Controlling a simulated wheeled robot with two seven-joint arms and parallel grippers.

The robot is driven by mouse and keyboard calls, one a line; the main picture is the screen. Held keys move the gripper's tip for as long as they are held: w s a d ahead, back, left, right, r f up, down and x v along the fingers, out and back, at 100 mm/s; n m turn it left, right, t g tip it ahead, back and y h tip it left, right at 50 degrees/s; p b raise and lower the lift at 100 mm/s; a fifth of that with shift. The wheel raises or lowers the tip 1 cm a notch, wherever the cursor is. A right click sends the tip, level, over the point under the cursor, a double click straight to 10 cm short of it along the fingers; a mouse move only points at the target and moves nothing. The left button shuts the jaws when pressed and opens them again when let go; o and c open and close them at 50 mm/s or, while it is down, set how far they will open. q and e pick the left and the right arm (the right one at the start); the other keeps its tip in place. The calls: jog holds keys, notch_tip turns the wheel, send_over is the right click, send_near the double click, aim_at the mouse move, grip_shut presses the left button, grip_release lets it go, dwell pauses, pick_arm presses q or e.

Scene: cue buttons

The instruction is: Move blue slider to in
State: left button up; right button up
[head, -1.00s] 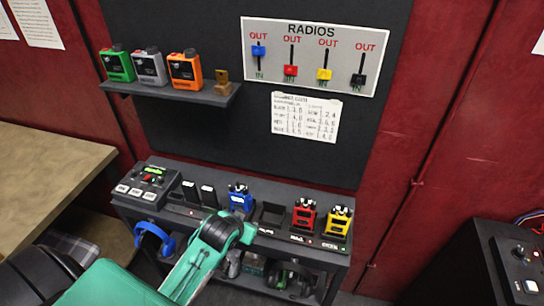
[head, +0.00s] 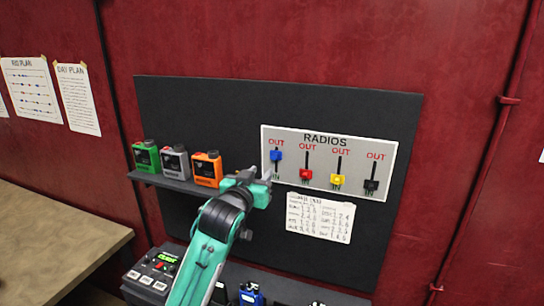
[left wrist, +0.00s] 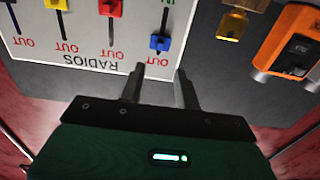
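The white RADIOS board (head: 317,185) hangs on the dark panel with OUT printed above each slot. The blue slider (head: 276,155) is at the OUT end of the leftmost slot. It also shows in the left wrist view (left wrist: 160,42), where the board appears upside down. My left gripper (head: 267,173) is just below and left of the blue slider in the head view. In the left wrist view its two fingers (left wrist: 160,71) are apart and empty, pointing toward the blue slider without visibly touching it. My right gripper is not in view.
The red (head: 306,176), yellow (head: 337,179) and black (head: 371,185) sliders sit low in their slots. A shelf (head: 175,185) with green, grey and orange radios is left of the board. A paper chart (head: 320,217) hangs below it.

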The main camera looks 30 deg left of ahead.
aim_at(274, 158)
pick_arm(q)
jog(key=p+x, duration=0.3)
jog(key=x, duration=0.5)
jog(key=shift+w, duration=0.15)
jog(key=shift+w+a+p, duration=0.15)
jog(key=shift+w+p, duration=0.15)
jog(key=shift+w, duration=0.15)
grip_shut()
